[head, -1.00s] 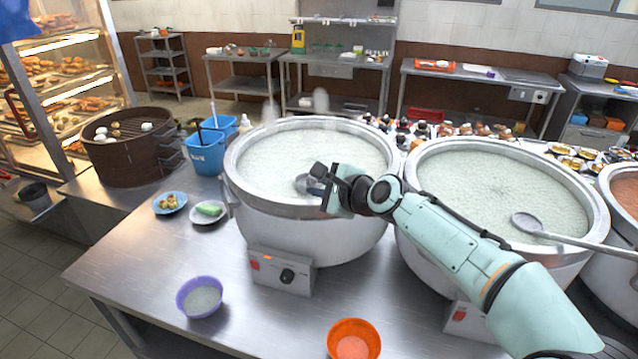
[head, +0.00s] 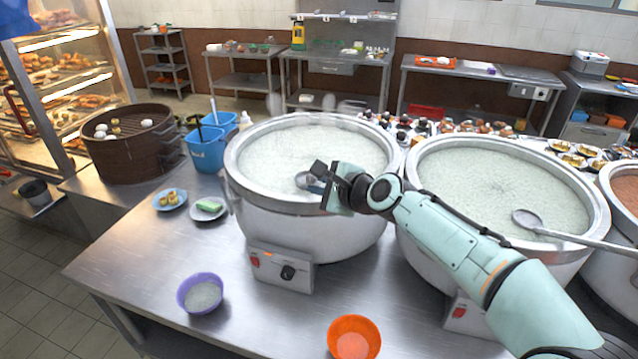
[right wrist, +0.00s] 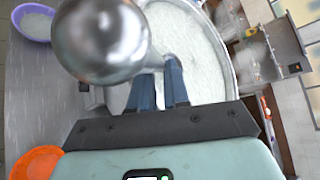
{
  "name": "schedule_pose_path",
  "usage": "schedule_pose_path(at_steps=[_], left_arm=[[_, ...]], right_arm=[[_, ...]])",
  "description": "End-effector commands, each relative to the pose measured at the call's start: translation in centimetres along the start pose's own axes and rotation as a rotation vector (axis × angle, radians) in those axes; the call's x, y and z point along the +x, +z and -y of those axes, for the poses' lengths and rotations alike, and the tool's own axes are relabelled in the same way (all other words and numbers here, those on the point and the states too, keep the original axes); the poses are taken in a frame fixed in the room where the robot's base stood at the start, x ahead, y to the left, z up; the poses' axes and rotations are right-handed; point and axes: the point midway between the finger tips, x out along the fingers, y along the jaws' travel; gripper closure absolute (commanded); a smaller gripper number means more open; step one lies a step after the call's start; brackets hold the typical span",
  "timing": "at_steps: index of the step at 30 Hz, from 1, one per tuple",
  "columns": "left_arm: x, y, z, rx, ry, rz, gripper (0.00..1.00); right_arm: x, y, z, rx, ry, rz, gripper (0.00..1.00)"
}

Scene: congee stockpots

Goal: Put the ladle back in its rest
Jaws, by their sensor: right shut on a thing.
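My right gripper (head: 318,180) is over the front rim of the left congee pot (head: 310,230). It is shut on a metal ladle; the ladle's round bowl (head: 304,181) shows just left of the fingers. In the right wrist view the shiny bowl (right wrist: 100,40) is large and close, beside the blue fingers (right wrist: 160,85), with the white congee behind. Most of the handle is hidden. A second ladle (head: 527,221) lies across the right congee pot (head: 420,235), its handle reaching right over the rim. I cannot make out a ladle rest. My left gripper is not in view.
A purple bowl (head: 200,294) and an orange bowl (head: 353,338) stand near the table's front. Two small plates, blue (head: 170,200) and white (head: 207,210), lie left of the pot. Behind them are blue buckets (head: 206,152) and a steamer (head: 128,155). The front-left tabletop is mostly clear.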

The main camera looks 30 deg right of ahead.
Motion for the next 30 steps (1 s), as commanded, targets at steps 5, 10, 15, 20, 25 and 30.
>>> schedule_pose_path(at_steps=[5,10,15,20,25,30], left_arm=[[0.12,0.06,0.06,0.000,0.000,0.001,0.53],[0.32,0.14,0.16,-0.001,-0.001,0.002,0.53],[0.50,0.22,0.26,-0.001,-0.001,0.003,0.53],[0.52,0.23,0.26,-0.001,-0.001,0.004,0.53],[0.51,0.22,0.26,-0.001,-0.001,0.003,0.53],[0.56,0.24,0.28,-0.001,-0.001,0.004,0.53]], right_arm=[[0.03,-0.05,-0.05,-0.001,-0.002,0.000,1.00],[0.13,-0.19,-0.26,0.000,-0.001,0.001,1.00],[0.24,-0.33,-0.45,-0.001,-0.001,0.001,1.00],[0.26,-0.35,-0.47,-0.001,-0.001,0.001,0.55],[0.26,-0.36,-0.48,-0.001,-0.001,0.000,0.54],[0.05,-0.41,-0.52,0.000,0.000,0.000,0.54]])
